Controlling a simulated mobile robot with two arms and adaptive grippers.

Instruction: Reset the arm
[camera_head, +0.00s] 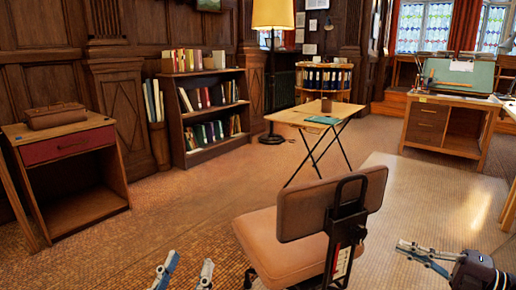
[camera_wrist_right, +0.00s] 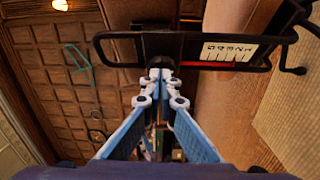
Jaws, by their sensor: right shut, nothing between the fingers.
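My left gripper (camera_head: 190,262) shows at the bottom edge of the head view, its two blue-grey fingers apart with nothing between them. My right gripper (camera_head: 405,247) comes in from the lower right, right of the desk chair, and points left. In the right wrist view my right gripper (camera_wrist_right: 160,84) has its fingertips together, with nothing held. The desk chair (camera_head: 333,205) stands between the two grippers in the head view. A black metal frame with a numbered scale (camera_wrist_right: 228,50) lies beyond the fingertips in the wrist view. I cannot tell its distance from them.
A folding table (camera_head: 308,117) with a green book stands beyond the chair. A drafting desk (camera_head: 445,118) is at the right back. A bookcase (camera_head: 205,135) and a small cabinet (camera_head: 77,165) stand along the left wall. The tiled floor at left is clear.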

